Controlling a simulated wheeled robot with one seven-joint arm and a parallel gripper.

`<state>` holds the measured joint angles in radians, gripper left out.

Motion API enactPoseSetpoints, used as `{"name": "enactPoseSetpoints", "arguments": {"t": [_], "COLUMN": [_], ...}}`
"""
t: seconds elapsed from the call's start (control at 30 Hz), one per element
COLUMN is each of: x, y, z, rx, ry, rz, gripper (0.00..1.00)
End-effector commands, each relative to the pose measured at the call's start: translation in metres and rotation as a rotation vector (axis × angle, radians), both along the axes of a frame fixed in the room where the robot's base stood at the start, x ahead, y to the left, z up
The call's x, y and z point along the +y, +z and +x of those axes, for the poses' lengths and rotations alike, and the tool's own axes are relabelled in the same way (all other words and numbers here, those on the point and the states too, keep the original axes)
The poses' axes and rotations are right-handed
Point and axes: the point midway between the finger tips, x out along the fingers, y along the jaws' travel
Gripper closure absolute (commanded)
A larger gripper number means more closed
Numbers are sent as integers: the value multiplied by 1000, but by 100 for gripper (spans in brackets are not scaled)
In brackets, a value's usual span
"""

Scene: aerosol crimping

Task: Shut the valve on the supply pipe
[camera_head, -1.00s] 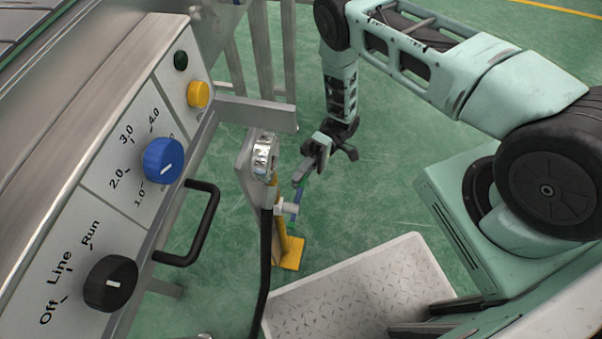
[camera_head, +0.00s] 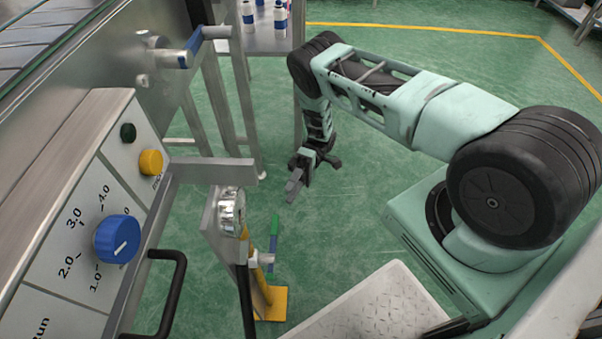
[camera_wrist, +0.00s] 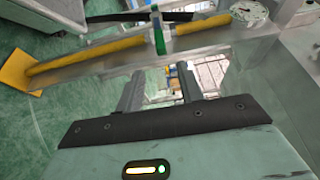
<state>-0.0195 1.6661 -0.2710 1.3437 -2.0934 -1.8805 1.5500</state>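The supply pipe is a yellow pipe (camera_head: 263,289) on a yellow foot beside the machine. Its valve has a lever handle (camera_head: 273,247) coloured green and blue. In the wrist view the pipe (camera_wrist: 95,57) runs across the upper part, and the handle (camera_wrist: 159,36) stands across its line. My gripper (camera_head: 291,190) hangs up and right of the handle in the head view, apart from it. In the wrist view my two fingers (camera_wrist: 158,85) are spread with nothing held between them, and the handle lies beyond their gap.
A round gauge (camera_head: 231,211) sits above the pipe on a metal plate. A control panel with a blue knob (camera_head: 118,239) and a black bar handle (camera_head: 166,290) is at left. A second blue lever (camera_head: 190,47) is on the machine. Green floor right of the pipe is clear.

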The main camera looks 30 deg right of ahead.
Motion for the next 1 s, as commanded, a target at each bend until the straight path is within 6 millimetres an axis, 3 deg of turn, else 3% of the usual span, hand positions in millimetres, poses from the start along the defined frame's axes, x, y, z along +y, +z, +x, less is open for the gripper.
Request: {"name": "enactPoseSetpoints", "arguments": {"t": [0.1,0.33,1.0], "x": [-22,-46,-50], "y": [-2,-2,-1], "z": [14,30,33], "rx": [-2,-1,0], "ry": [-1,0,0], "rz": [0,1,0], "gripper": [63,63,63]}}
